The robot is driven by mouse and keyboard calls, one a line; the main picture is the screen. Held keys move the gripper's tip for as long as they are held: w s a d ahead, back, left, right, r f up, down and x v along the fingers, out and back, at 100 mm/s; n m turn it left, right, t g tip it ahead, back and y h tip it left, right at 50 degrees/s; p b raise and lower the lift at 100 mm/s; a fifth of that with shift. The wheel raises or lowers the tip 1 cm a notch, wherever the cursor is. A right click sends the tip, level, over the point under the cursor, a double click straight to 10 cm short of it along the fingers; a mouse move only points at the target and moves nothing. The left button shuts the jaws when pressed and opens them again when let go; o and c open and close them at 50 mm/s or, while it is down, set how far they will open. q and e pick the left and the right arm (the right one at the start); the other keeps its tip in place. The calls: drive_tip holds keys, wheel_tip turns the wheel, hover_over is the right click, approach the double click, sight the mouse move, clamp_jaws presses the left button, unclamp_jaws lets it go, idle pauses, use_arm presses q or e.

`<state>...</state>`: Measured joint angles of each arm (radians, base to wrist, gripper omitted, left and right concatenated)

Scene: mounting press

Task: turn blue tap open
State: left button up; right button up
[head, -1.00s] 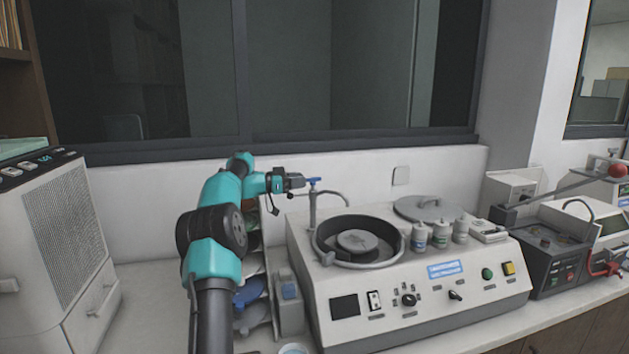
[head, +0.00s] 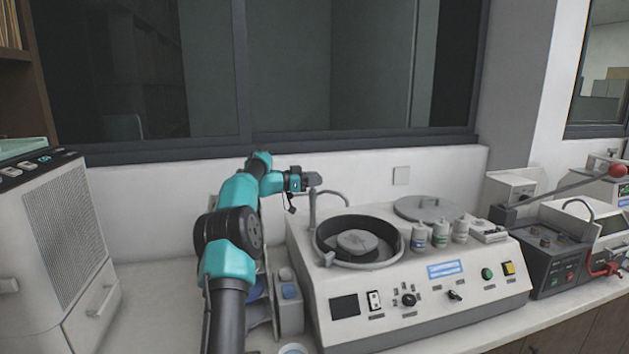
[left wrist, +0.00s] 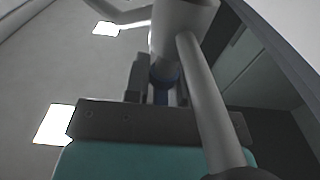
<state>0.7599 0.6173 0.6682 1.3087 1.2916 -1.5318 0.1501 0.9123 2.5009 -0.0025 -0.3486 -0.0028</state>
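The thin grey spout (head: 313,212) rises from the back left of the polishing machine and bends over its round bowl. My left gripper (head: 312,179) is at the top of this spout and hides the blue tap in the head view. In the left wrist view the blue tap (left wrist: 166,77) shows as a dark blue piece between the two fingers of my left gripper (left wrist: 160,88). The fingers straddle it and look open, with narrow gaps beside the blue; contact is hard to judge. My right gripper is in no view.
The machine (head: 330,285) has a bowl (head: 358,243), a round lid (head: 428,208) and several small bottles (head: 440,236) on top. A ribbed white unit (head: 65,230) stands at the left. A wall and window are close behind the gripper.

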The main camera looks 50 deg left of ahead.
use_arm(q)
clamp_jaws()
drive_tip(key=shift+n+t+y, duration=0.4)
drive_tip(key=shift+n+y, duration=0.1)
drive_tip(key=shift+y, duration=0.2)
drive_tip(key=n+t+y, duration=0.1)
drive_tip(key=n+y, duration=0.3)
drive_tip(key=y, duration=0.2)
drive_tip(key=shift+a+n+y, duration=0.2)
drive_tip(key=shift+n+y, duration=1.5)
drive_tip(key=shift+y, duration=1)
drive_tip(key=shift+a+r+n+g+y, duration=0.1)
drive_tip(key=shift+n+g+y, duration=0.5)
drive_tip(key=shift+n+y, duration=0.5)
drive_tip(key=shift+a+n+g+y, duration=0.1)
drive_tip(key=shift+n+g+y, duration=0.55)
drive_tip(key=shift+y, duration=0.85)
drive_tip(key=shift+o, duration=2.3)
unclamp_jaws()
drive_tip(key=shift+s, duration=0.15)
